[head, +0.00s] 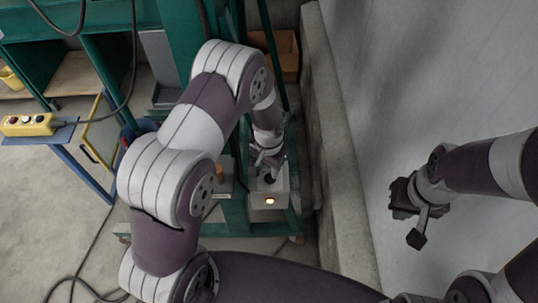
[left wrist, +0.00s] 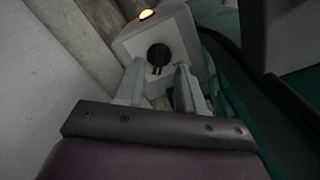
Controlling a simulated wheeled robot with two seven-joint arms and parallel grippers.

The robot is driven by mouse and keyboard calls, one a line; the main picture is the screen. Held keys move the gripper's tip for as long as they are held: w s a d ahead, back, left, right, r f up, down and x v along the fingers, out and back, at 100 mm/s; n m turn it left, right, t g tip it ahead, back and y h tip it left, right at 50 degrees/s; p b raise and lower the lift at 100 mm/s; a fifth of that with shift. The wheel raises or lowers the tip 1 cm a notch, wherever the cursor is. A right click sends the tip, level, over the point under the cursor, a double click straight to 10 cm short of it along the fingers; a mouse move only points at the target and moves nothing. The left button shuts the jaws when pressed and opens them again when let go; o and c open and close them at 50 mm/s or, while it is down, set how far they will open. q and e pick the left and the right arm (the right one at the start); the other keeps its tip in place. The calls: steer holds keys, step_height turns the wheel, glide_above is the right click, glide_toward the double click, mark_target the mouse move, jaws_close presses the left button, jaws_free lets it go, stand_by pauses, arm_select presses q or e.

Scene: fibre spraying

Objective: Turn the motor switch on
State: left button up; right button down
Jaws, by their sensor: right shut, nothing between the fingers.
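The motor switch box (head: 282,201) is a pale box on the green frame, with a glowing orange lamp (head: 269,200) on its front. In the left wrist view the box's pale face (left wrist: 181,40) carries a round black knob (left wrist: 158,55), and the lit lamp (left wrist: 147,14) shows beyond it. My left gripper (left wrist: 158,78) is open, with one finger on each side of the knob's near edge. I cannot tell whether the fingers touch it. In the head view my left gripper (head: 265,160) partly covers the box top. My right gripper (head: 407,212) is shut and empty, away from the box.
A concrete ledge (head: 345,170) runs right of the box, with a pale wall or panel beyond. Green machine framing (head: 177,30) stands behind and left. A yellow button pendant (head: 28,125) and a hanging cable are at far left.

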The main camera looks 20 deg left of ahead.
mark_target(269, 175)
arm_select(q)
step_height(269, 175, up, 9)
steer(key=b, duration=0.1)
steer(key=shift+r, duration=0.15)
stand_by(0.4)
steer(key=s+a+r+n, duration=0.2)
steer(key=s+r, duration=0.1)
steer(key=s, duration=0.4)
steer(key=s+a+r+n+t, duration=0.1)
steer(key=s+a+r, duration=0.2)
steer(key=s, duration=0.3)
steer(key=shift+s+a+r+n, duration=0.15)
steer(key=shift+s+r+n, duration=0.2)
steer(key=shift+r+n, duration=0.05)
steer(key=shift+a, duration=0.1)
